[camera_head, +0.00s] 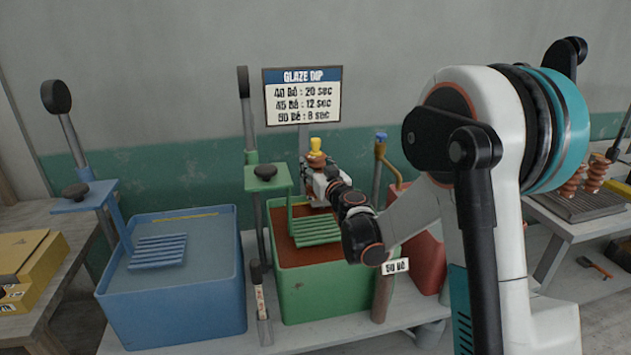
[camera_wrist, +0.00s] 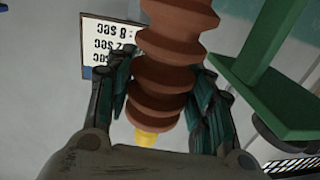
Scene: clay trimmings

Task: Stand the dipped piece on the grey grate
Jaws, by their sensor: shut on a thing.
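My gripper (camera_head: 322,180) is shut on a brown ribbed piece (camera_head: 316,160) with a yellow top (camera_head: 316,145). It holds the piece roughly upright over the back of the green tank of brown liquid. In the wrist view the piece (camera_wrist: 172,60) sits between both fingers, and its yellow end (camera_wrist: 145,138) shows at the bottom. Its other end runs out of that view and is hidden behind my gripper in the head view, so I cannot tell if it touches the liquid. The grey grate (camera_head: 578,207) lies on the right table, with brown ribbed pieces (camera_head: 597,172) standing at its back.
The green tank (camera_head: 325,295) has a green lever rack (camera_head: 315,232) beside my gripper. A blue tank (camera_head: 180,290) stands left. A red container (camera_head: 430,260) and a post with a pipe (camera_head: 381,160) stand right of the green tank. The grate's front is bare.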

